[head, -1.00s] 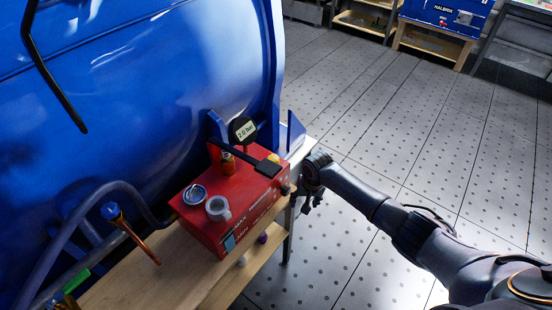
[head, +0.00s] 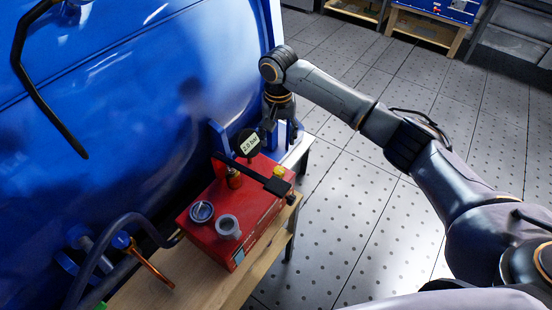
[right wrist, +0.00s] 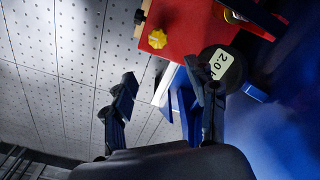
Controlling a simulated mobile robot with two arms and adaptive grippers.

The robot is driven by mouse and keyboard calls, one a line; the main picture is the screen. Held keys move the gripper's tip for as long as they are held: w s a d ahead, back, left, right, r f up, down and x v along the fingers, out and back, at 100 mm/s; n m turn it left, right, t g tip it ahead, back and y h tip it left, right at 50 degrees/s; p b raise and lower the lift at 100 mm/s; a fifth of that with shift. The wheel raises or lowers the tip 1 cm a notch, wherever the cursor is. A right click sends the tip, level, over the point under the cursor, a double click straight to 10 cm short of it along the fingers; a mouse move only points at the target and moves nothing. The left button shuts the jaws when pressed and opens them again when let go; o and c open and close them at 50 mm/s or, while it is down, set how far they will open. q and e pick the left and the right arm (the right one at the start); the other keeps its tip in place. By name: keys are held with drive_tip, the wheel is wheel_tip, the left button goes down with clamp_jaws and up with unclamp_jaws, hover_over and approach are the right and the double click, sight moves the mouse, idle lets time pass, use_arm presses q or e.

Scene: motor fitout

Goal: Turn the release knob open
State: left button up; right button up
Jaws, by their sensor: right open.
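A small yellow lobed knob (head: 279,172), which looks like the release knob, sits at the far right corner of the red box (head: 265,210). It also shows in the right wrist view (right wrist: 157,39), with nothing touching it. My right gripper (head: 281,133) is open, pointing down beyond the far end of the box, near the round gauge (head: 248,144) reading 2.0 bar. In the right wrist view its two fingers stand apart with nothing held between them, and the knob lies above the gap. My left gripper is out of view.
A black bar (head: 262,181) lies across the box top. Two round fittings (head: 202,212) stand on its near part. A big blue tank (head: 130,110) fills the left. The box rests on a wooden bench (head: 190,285). Open perforated floor (head: 375,225) lies right.

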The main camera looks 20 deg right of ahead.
drive_tip(key=p, duration=0.2)
hover_over(279, 171)
wheel_tip(279, 171, down, 6)
drive_tip(key=shift+s+f, duration=0.1)
drive_tip(key=shift+s, duration=0.05)
drive_tip(key=f, duration=0.6)
drive_tip(key=shift+w, duration=0.25)
drive_tip(key=shift+f, duration=0.5)
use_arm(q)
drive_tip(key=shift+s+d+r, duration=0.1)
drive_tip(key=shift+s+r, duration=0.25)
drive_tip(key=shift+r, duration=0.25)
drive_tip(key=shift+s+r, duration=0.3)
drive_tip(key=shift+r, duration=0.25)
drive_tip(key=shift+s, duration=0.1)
use_arm(e)
drive_tip(key=shift+c, duration=1.1)
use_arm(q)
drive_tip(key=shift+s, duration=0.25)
use_arm(e)
drive_tip(key=c, duration=0.9)
